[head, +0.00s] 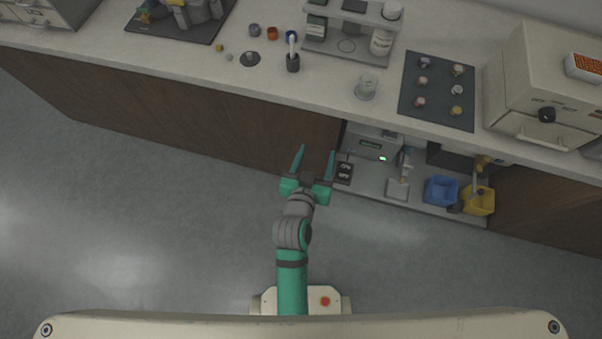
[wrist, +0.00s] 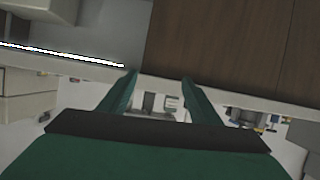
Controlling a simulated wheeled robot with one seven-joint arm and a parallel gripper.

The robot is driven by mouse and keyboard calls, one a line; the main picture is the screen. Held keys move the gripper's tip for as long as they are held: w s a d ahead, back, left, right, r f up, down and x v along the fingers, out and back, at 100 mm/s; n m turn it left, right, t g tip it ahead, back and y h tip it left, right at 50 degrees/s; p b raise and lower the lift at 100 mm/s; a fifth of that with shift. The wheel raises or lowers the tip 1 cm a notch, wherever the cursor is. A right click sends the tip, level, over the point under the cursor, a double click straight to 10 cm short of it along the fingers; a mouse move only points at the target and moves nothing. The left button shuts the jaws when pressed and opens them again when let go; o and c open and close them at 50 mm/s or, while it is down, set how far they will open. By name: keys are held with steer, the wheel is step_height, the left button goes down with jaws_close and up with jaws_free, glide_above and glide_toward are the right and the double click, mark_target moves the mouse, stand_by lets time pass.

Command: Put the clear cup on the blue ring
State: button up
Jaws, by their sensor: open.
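The clear cup (head: 366,87) stands on the pale counter, left of the dark mat, in the head view. A small blue piece (head: 291,36), which looks like the blue ring, lies further back on the counter, partly hidden by a white-tipped tool in a dark holder. My gripper (head: 316,151) is open and empty, in front of the counter's front edge and well short of the cup. In the wrist view my open gripper (wrist: 159,78) shows its two fingers with nothing between them; I cannot make out the cup or the ring there.
An orange ring (head: 272,33) and a grey ring (head: 254,30) lie left of the blue one. A grey rack (head: 350,50) stands behind the cup. The dark mat (head: 437,92) holds several small pieces. A lower shelf (head: 375,190) with devices and bins lies right of my gripper.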

steer(key=s+a+f+n+t+y, duration=0.1)
steer(key=s+a+n+y, duration=0.2)
steer(key=s, duration=1.1)
steer(key=s+a+r+t, duration=0.1)
steer(key=s+r, duration=0.4)
steer(key=s, duration=0.6)
steer(key=shift+a+r+m+y, duration=0.2)
steer(key=shift+r+m+y, duration=0.1)
steer(key=shift+r+y, duration=0.1)
